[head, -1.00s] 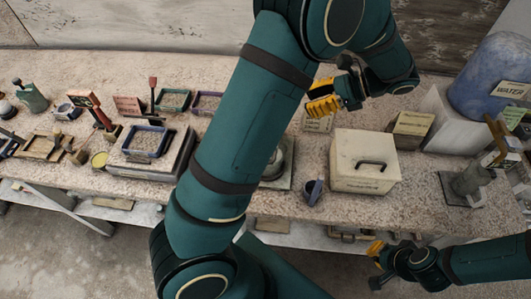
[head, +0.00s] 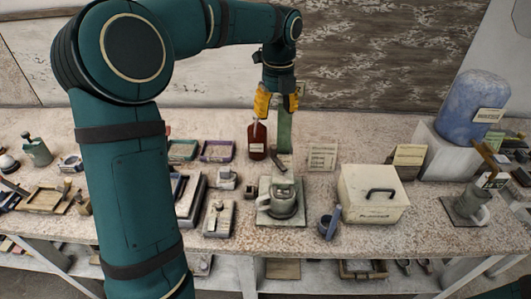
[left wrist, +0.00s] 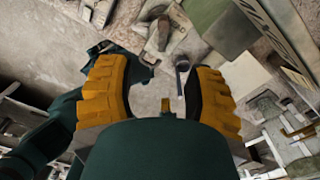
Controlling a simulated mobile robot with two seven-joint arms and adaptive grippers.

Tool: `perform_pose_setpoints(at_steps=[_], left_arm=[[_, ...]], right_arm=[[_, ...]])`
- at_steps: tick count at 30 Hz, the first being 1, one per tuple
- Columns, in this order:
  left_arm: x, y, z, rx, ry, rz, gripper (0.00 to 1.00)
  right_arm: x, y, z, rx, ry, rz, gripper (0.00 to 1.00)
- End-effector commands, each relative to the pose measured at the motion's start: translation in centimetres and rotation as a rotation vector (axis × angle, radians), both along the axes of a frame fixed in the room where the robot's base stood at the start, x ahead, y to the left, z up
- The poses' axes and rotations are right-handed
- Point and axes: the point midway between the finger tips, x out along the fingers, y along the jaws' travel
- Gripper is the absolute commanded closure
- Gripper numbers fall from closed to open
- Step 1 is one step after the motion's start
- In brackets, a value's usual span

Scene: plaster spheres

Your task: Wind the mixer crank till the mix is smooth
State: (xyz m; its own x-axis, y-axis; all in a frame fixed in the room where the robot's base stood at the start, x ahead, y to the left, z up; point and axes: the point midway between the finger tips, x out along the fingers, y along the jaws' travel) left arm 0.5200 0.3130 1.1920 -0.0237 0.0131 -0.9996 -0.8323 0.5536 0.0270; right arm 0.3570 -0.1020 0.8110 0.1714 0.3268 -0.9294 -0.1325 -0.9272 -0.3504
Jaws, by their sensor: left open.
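A grey pot (head: 281,201) stands on a flat square base (head: 283,217) in the middle of the bench, with a green upright (head: 284,130) behind it; this looks like the mixer. I cannot make out its crank clearly, nor the mix inside the pot. My left gripper (head: 276,104) hangs fingers-down near the top of the green upright, its yellow fingers apart. In the left wrist view the jaws (left wrist: 162,75) are open with nothing held between them. Whether a finger touches the upright cannot be told. My right gripper does not show clearly now.
A dark red bottle (head: 257,140) stands left of the upright. A small dark cup (head: 328,226) and a cream box (head: 374,194) with a black handle stand to the right. A blue water tank (head: 473,105) is at far right. Trays and tools crowd the left.

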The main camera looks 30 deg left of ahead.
Motion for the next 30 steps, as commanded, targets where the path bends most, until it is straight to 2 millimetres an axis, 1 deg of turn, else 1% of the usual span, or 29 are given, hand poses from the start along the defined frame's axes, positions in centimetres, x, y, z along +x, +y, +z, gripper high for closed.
perform_pose_setpoints(at_steps=[4,8,11,18,24,30], left_arm=[[0.1,0.4,0.5,-0.016,-0.031,-0.044,0.48],[0.2,0.4,-0.3,-0.018,-0.034,-0.051,0.48],[0.1,0.4,-1.8,-0.018,-0.032,-0.051,0.48],[0.2,0.4,-6.6,-0.018,-0.029,-0.05,0.48],[0.2,0.4,-10.2,-0.018,-0.029,-0.05,0.48],[0.2,0.4,-12.5,-0.016,-0.031,-0.049,0.48]], right_arm=[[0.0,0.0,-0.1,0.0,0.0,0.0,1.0],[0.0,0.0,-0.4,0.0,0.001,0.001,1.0],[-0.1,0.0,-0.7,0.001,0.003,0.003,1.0],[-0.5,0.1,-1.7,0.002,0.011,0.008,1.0],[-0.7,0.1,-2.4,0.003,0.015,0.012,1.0],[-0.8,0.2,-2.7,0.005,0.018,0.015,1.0]])
